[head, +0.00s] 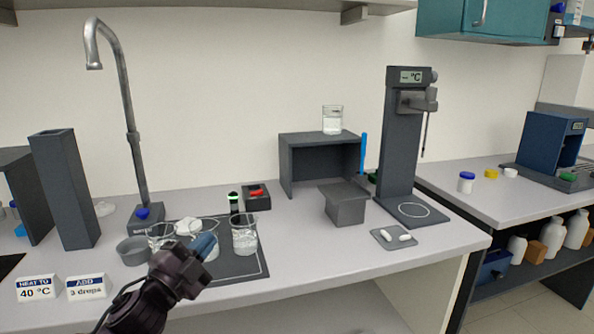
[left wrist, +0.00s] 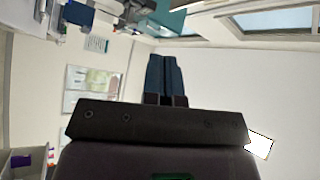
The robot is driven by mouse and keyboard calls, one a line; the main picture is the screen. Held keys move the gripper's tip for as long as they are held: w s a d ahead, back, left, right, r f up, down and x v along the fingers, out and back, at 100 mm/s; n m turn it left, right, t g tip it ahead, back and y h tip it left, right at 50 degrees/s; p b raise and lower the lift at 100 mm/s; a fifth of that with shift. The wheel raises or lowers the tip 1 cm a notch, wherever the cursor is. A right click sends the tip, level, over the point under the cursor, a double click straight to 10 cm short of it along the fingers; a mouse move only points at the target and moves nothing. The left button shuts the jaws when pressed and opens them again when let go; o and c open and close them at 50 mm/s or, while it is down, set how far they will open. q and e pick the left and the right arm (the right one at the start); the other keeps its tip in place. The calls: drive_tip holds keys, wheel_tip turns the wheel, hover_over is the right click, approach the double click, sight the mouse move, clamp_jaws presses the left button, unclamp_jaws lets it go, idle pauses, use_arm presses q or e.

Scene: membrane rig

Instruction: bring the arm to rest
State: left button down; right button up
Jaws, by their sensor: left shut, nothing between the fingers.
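My left gripper (head: 204,246) reaches in from the bottom left in the head view, above the front part of the bench, with its blue fingertips close to the glassware on the dark mat. In the left wrist view its two blue fingers (left wrist: 166,78) lie together, shut, with nothing between them. Beyond them that view shows the room's wall and ceiling. My right gripper is in neither view.
On the dark mat (head: 248,268) stand a beaker (head: 244,236) and another beaker (head: 160,236). A grey bowl (head: 133,251) and the faucet (head: 135,130) are to the left. A sensor stand (head: 397,140) and dark shelf box (head: 300,165) are to the right.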

use_arm(q)
drive_tip(key=s+a+f+n+g+y, duration=0.1)
drive_tip(key=s+a+f+n+y, duration=0.1)
drive_tip(key=s+f+n, duration=0.3)
drive_tip(key=s+a+f+n+g+y, duration=0.1)
drive_tip(key=a+f+n+y, duration=0.15)
drive_tip(key=f, duration=0.45)
drive_tip(key=s+a+f+n+g+y, duration=0.1)
drive_tip(key=s+f+n+y, duration=0.1)
drive_tip(key=s+f+n, duration=0.3)
drive_tip(key=s+a+f+n+g+y, duration=0.1)
drive_tip(key=s+a+f+n+g, duration=0.1)
drive_tip(key=s+f, duration=0.6)
drive_tip(key=s+a+f+n+g+y, duration=0.2)
drive_tip(key=s+f+n, duration=0.1)
drive_tip(key=s+f, duration=0.6)
drive_tip(key=s+p, duration=0.1)
drive_tip(key=s, duration=0.2)
drive_tip(key=shift+s+a+f+g, duration=0.15)
drive_tip(key=shift+s+g, duration=0.25)
